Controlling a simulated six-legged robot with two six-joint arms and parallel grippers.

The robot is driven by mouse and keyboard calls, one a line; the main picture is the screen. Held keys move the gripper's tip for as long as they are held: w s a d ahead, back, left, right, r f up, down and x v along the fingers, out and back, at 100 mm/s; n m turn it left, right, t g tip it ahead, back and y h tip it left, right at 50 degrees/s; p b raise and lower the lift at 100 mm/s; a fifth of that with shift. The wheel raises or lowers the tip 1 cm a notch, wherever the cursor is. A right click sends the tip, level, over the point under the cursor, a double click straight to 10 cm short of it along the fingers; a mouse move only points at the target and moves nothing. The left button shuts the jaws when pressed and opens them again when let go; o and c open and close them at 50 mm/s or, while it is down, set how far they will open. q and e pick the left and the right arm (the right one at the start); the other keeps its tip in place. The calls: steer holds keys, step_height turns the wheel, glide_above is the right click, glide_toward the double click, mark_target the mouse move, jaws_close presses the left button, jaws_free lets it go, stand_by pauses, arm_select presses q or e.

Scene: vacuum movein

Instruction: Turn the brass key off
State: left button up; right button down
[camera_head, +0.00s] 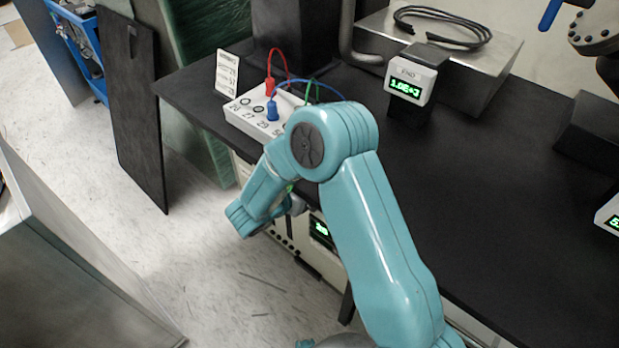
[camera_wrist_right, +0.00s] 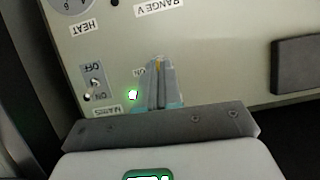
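In the right wrist view, a small brass-coloured piece, the brass key (camera_wrist_right: 157,66), shows as a thin strip between the tips of my right gripper (camera_wrist_right: 158,72). The fingers are close together around it, in front of a pale panel (camera_wrist_right: 215,60); most of the key is hidden by them. A partly covered label lies just left of the fingertips, and a lit green lamp (camera_wrist_right: 132,94) is beside the fingers. In the head view my teal right arm bends down over the bench's front edge and hides most of the panel. My left gripper is not in view.
A small toggle switch (camera_wrist_right: 95,82) marked OFF and ON sits left of the lamp. On the black bench (camera_head: 480,200) stand a white socket box (camera_head: 245,110) with red, blue and green leads and a small display (camera_head: 410,82). A dark board (camera_head: 135,110) leans at the left.

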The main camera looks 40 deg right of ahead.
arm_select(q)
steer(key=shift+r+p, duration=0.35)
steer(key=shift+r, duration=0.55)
arm_select(e)
steer(key=shift+n, duration=0.3)
steer(key=c, duration=1.3)
jaws_free()
arm_select(q)
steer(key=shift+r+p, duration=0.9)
steer(key=shift+p, duration=0.05)
arm_select(e)
steer(key=v, duration=1.6)
steer(key=shift+w+a+r, duration=0.15)
steer(key=shift+w, duration=0.05)
